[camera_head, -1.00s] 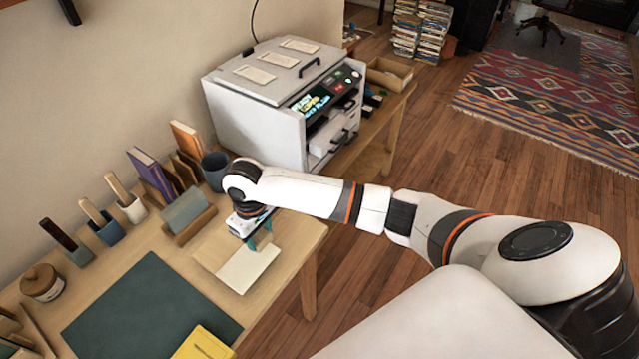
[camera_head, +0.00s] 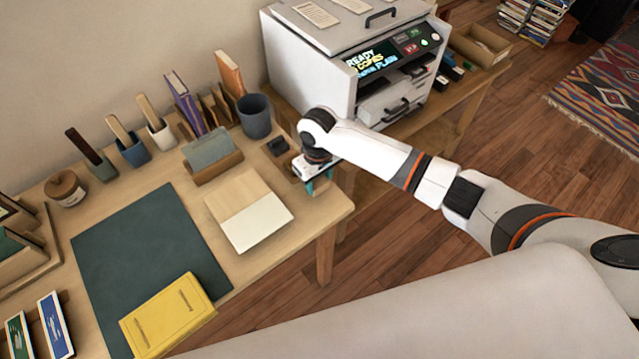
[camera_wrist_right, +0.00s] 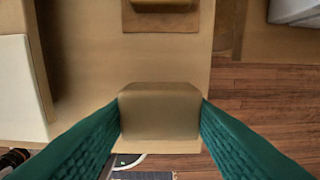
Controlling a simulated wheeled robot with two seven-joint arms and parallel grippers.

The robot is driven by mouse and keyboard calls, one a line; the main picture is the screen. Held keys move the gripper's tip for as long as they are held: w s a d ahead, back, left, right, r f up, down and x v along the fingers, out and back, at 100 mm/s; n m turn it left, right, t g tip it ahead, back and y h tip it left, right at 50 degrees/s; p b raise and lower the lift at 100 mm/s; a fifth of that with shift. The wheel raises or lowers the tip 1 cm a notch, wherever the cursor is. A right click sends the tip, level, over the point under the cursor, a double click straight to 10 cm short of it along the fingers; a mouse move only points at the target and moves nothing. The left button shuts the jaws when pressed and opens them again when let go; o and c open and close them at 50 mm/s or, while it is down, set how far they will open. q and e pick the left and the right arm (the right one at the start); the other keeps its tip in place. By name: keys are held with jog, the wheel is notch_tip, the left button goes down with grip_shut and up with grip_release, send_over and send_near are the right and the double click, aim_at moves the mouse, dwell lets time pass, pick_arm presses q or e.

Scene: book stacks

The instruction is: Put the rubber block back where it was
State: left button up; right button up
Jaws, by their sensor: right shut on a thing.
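My right gripper (camera_head: 318,186) is over the right end of the desk, close to its edge. In the right wrist view its teal fingers (camera_wrist_right: 160,125) are shut on a tan-brown block (camera_wrist_right: 160,112), which I take for the rubber block. In the head view the block is hidden by the gripper. I cannot tell whether it touches the desk. A flat square wooden base (camera_head: 264,147) with a small dark piece (camera_head: 278,145) on it lies just behind the gripper; part of the base also shows in the wrist view (camera_wrist_right: 135,20). My left gripper is out of view.
A wood-and-white board (camera_head: 258,223) lies left of the gripper. Behind are a grey cup (camera_head: 256,117) and a white copier (camera_head: 305,70). A dark green mat (camera_head: 140,240) and yellow book (camera_head: 168,312) lie further left. Bare desk surrounds the board's right side.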

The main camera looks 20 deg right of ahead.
aim_at(319, 182)
jog(key=shift+f, duration=1.25)
jog(key=o, duration=0.9)
jog(key=shift+f, duration=0.15)
notch_tip(319, 182, up, 12)
jog(key=shift+r, duration=0.2)
